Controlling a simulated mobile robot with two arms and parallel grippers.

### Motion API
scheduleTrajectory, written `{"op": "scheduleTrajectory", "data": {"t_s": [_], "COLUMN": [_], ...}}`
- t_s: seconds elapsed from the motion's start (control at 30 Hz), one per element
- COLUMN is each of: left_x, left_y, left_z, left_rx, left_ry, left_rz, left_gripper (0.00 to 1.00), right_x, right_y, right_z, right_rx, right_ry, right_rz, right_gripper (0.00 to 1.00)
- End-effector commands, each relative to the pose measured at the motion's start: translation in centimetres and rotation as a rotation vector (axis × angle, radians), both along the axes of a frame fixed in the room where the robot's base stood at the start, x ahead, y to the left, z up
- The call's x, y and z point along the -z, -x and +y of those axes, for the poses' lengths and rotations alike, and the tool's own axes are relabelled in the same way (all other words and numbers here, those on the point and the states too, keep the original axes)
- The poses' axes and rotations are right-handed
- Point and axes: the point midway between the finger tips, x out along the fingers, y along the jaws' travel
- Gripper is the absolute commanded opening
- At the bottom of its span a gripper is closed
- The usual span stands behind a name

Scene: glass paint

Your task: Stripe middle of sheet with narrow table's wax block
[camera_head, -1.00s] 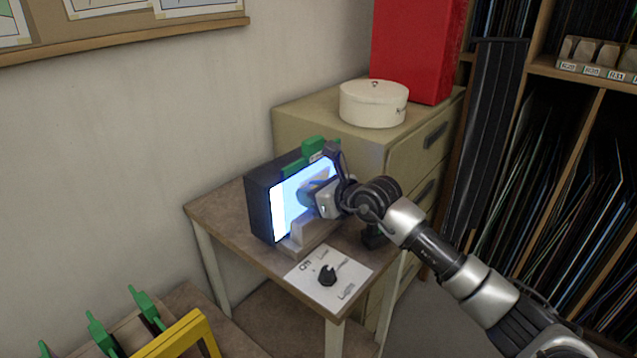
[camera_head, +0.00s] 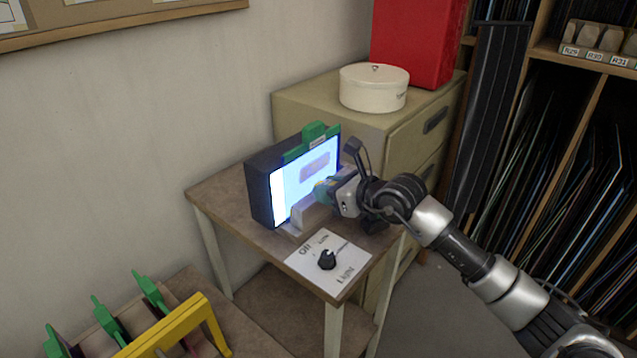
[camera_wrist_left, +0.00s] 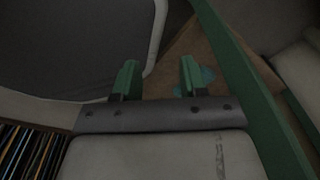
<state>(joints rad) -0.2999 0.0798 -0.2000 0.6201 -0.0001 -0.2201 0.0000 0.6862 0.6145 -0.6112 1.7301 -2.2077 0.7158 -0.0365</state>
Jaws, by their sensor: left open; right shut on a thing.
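The sheet (camera_head: 290,185) is a bright pale-blue lit panel in a dark box, with a green clip at its top, on the small narrow table. A dull pinkish-grey band (camera_head: 316,168) shows around its upper middle. My right gripper (camera_head: 325,191) is just in front of the sheet's right part. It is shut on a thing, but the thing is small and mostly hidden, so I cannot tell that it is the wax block. Whether it touches the sheet is unclear. My left gripper (camera_wrist_left: 158,80) is open, with nothing between its green fingers.
A white card with a black knob (camera_head: 327,260) and the words Off and Light lies at the narrow table's (camera_head: 225,200) front. A cabinet (camera_head: 400,135) bears a round white box (camera_head: 374,88). A yellow frame and green clips (camera_head: 150,290) stand at lower left.

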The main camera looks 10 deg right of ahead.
Motion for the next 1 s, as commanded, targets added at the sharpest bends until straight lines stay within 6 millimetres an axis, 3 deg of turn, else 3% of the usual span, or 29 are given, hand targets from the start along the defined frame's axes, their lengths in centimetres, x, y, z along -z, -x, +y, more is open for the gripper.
{"op": "scheduleTrajectory", "data": {"t_s": [0.53, 1.0], "left_x": [0.0, 0.0], "left_y": [0.0, 0.0], "left_z": [0.0, 0.0], "left_rx": [0.0, 0.0], "left_ry": [0.0, 0.0], "left_rz": [0.0, 0.0], "left_gripper": [0.43, 0.43], "right_x": [0.0, 0.0], "right_y": [0.9, 3.1], "right_z": [-0.8, -2.4], "right_rx": [0.0, -0.001], "right_ry": [0.0, 0.0], "right_rz": [0.0, 0.0], "right_gripper": [0.06, 0.06]}}
